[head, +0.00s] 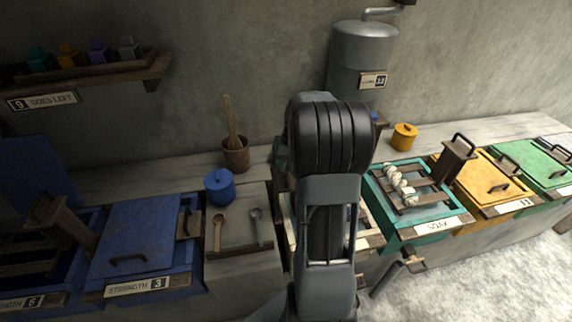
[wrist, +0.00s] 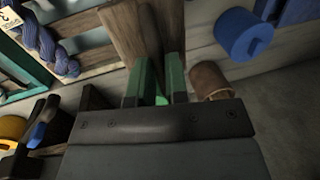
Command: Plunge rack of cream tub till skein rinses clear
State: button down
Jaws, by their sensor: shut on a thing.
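The cream tub (head: 372,240) stands mid-bench in the head view, mostly hidden behind my arm; only its edges show. In the wrist view a blue-purple skein (wrist: 42,42) lies across the wooden slats of a rack (wrist: 95,48). My gripper (wrist: 158,80) has green fingers and is shut on the rack's broad wooden upright (wrist: 137,30). In the head view my gripper is hidden behind my arm. The water level and colour in the cream tub cannot be made out.
A teal tub (head: 408,236) with a pale skein (head: 400,185) on its rack stands right of the cream tub. A yellow-lidded tub (head: 490,178) stands beyond it. Left are a blue pot (head: 219,187), a brown mortar (head: 236,157) and a closed blue tub (head: 136,240).

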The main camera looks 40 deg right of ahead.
notch_tip(320, 180, down, 18)
jog(key=b, duration=1.1)
jog(key=shift+s+a+f, duration=0.1)
jog(key=c, duration=1.4)
grip_release()
jog(key=shift+o, duration=1.4)
jog(key=shift+r, duration=0.2)
jog(key=d+r, duration=0.1)
jog(key=r, duration=0.3)
jog(key=r+p, duration=0.1)
jog(key=r, duration=0.4)
jog(key=s+d+r, duration=0.1)
jog(key=r, duration=0.3)
jog(key=shift+d+r, duration=0.15)
jog(key=shift+d, duration=0.15)
